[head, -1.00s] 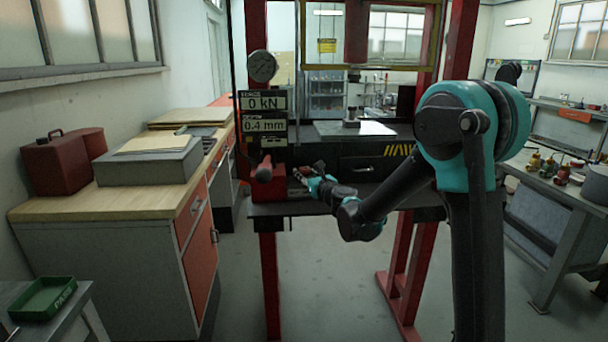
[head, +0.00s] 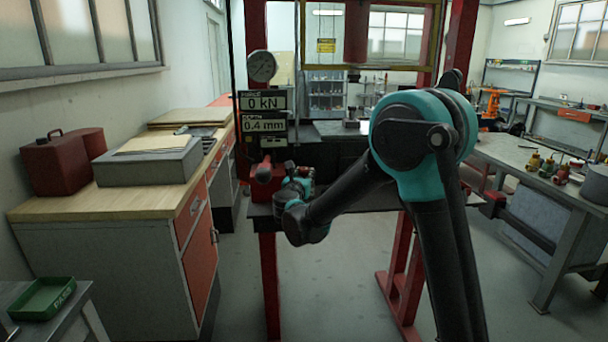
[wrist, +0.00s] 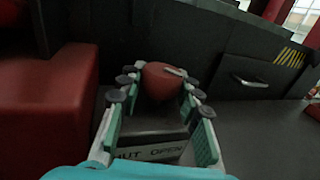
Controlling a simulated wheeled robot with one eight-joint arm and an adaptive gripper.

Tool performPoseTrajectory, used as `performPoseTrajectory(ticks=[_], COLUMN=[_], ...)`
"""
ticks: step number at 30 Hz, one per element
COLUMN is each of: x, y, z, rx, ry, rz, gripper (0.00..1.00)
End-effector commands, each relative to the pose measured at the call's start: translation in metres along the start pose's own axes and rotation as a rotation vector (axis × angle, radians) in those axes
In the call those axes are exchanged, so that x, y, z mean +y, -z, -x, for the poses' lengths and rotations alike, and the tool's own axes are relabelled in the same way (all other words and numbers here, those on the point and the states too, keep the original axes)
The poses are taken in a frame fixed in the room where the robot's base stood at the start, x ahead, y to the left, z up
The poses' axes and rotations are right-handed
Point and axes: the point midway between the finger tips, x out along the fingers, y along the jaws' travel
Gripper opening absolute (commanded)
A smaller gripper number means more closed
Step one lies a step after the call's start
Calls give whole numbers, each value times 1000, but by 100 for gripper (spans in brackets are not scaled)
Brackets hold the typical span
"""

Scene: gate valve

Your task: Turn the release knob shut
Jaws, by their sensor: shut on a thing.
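The release knob (wrist: 162,86) is round and red with a pale mark on its top right. It stands between the fingertips of my gripper (wrist: 157,92) in the wrist view, and the dark pads touch its two sides. My gripper is shut on it. A plate (wrist: 150,151) below the knob reads "OPEN" at the right, with "UT" visible of the word at the left. In the head view my gripper (head: 291,170) is beside the red pump block (head: 264,192), at its right, and the knob cannot be made out there.
The red block's side (wrist: 45,95) is close left of my gripper. A dark drawer front (wrist: 262,78) stands behind to the right. Above the block are a dial gauge (head: 262,66) and displays (head: 263,103) reading 0 kN and 0.4 mm. A wooden-topped bench (head: 130,192) stands left.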

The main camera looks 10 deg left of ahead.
Motion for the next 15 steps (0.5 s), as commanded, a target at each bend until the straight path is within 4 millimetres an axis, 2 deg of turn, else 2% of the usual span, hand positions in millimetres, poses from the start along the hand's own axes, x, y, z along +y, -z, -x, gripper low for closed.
performPoseTrajectory(ticks=[15], x=[0], y=[0], z=[0], rx=[1], ry=[30], rz=[-1], gripper=[5])
